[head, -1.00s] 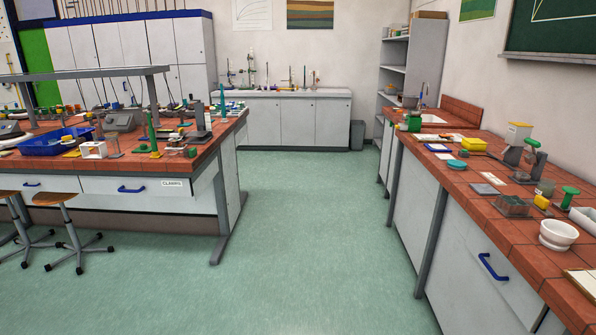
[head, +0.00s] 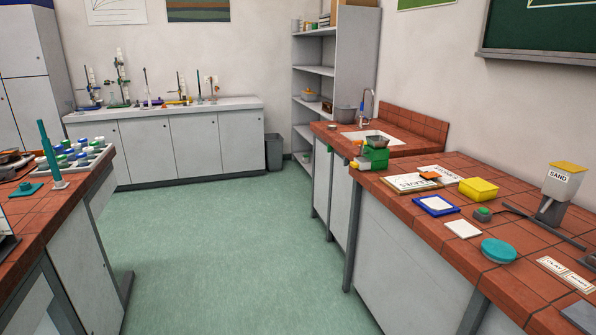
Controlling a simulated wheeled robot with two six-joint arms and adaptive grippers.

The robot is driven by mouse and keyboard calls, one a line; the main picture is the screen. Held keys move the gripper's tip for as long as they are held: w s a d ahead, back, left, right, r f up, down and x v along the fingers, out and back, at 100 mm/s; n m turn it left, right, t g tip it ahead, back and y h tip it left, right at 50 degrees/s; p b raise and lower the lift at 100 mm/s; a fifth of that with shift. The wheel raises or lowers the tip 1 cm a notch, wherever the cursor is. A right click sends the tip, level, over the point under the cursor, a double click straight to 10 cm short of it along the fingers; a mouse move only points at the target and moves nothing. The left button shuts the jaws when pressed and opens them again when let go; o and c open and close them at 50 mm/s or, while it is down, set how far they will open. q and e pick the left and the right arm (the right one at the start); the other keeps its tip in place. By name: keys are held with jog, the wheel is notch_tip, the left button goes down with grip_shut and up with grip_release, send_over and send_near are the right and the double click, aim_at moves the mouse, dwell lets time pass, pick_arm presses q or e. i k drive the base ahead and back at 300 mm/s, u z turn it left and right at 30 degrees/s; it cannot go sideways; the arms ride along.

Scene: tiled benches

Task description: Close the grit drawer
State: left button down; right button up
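No drawer marked grit can be made out in the head view, and no drawer handle shows. The right bench (head: 405,207) has a red tiled top and pale front panels (head: 408,268). The part of its front that shows has no open drawer. The end of the left bench (head: 82,255) shows at the left edge. Neither of my grippers is in view.
The green floor (head: 225,255) between the benches is clear. On the right bench stand a sand dispenser (head: 560,190), a yellow box (head: 478,189), a blue-rimmed tray (head: 436,206) and a teal dish (head: 499,251). A grey bin (head: 274,152) stands by the back cupboards (head: 190,145).

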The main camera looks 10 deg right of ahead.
aim_at(362, 164)
jog(key=z, duration=0.6)
jog(key=i, duration=2)
jog(key=z, duration=0.65)
